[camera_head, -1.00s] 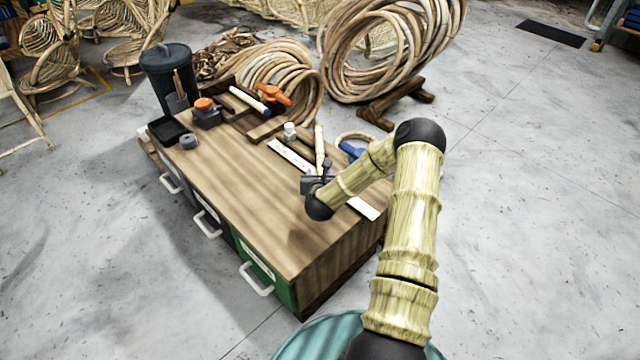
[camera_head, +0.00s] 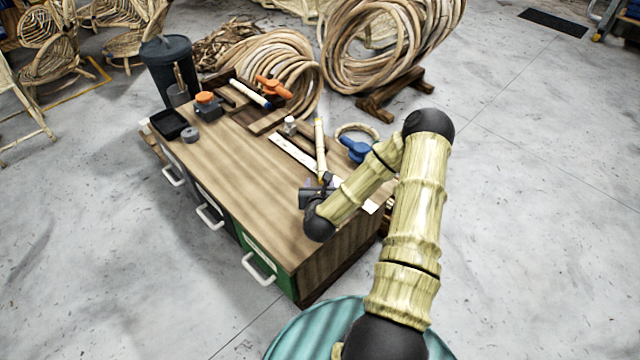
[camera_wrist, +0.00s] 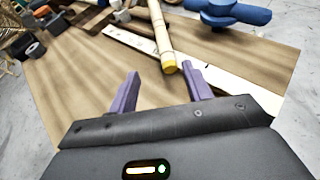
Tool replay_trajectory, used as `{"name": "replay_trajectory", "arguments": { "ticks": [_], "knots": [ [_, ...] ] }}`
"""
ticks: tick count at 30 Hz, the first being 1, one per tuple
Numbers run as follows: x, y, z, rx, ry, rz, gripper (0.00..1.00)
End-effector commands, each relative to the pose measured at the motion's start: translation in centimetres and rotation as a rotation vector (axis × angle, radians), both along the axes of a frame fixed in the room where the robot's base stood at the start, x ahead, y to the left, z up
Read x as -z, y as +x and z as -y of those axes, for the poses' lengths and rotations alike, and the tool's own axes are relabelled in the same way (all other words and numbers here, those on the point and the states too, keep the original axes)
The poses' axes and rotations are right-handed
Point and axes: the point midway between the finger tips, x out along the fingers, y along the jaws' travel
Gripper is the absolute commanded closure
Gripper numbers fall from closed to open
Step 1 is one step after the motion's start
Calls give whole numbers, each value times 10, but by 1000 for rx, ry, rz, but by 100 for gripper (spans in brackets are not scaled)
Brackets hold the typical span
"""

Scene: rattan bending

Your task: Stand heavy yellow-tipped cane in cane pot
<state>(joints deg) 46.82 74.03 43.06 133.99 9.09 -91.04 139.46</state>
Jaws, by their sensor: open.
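The yellow-tipped cane (camera_head: 320,140) is a pale stick lying on the workbench; its yellow end (camera_wrist: 169,64) points toward my gripper in the wrist view. My gripper (camera_wrist: 160,75) is open and empty, its two purple fingers apart, with the yellow end just ahead of them and nearer the right finger. In the head view my gripper (camera_head: 326,181) is over the near right part of the bench. The cane pot (camera_head: 178,96) is a small dark grey cup at the bench's far left, with thin sticks standing in it.
The workbench (camera_head: 225,170) has a clear middle and left front. A pale ruler strip (camera_head: 292,154) lies beside the cane. A blue clamp (camera_head: 355,150), an orange clamp (camera_head: 272,88), a blue-tipped cane (camera_head: 250,97), a black tray (camera_head: 167,126) and an orange-topped jar (camera_head: 206,105) stand around.

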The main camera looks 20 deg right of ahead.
Motion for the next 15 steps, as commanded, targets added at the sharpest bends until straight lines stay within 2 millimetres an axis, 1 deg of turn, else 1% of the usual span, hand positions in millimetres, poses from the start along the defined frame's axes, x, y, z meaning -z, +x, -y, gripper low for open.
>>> {"name": "replay_trajectory", "arguments": {
  "ticks": [7,10,13,15],
  "knots": [
    [0,0,0,0,-1,0,50],
    [-2,2,-3,-25,-21,-13,50],
    [-6,5,-14,-121,-100,-66,50],
    [-10,8,-26,-235,-198,-128,50]
  ]
}}
